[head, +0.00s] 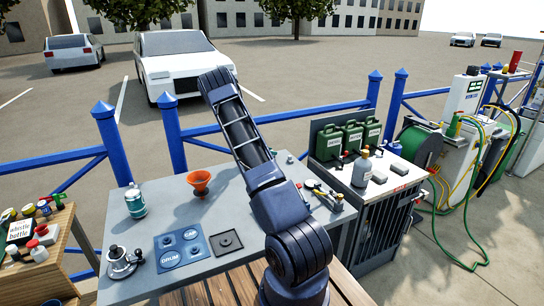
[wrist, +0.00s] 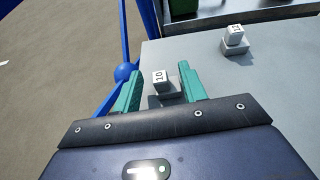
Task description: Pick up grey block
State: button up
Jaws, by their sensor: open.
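In the wrist view, a small pale grey block marked "10" (wrist: 161,78) sits on a darker grey base (wrist: 170,97) at the edge of the grey table top. My gripper (wrist: 160,86) is open, with its two teal fingers on either side of this block in the picture. I cannot tell whether they touch it. A second pale grey block marked "12" (wrist: 234,32) stands on its own grey base farther right. In the head view, a small grey piece (head: 290,158) shows just right of my arm; its number is unreadable.
A cabinet (head: 385,205) with green cans (head: 351,136) stands at right.

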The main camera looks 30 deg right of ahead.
jog(key=shift+x, duration=1.2)
jog(key=shift+c, duration=0.2)
grip_shut()
notch_tip(320, 180, up, 20)
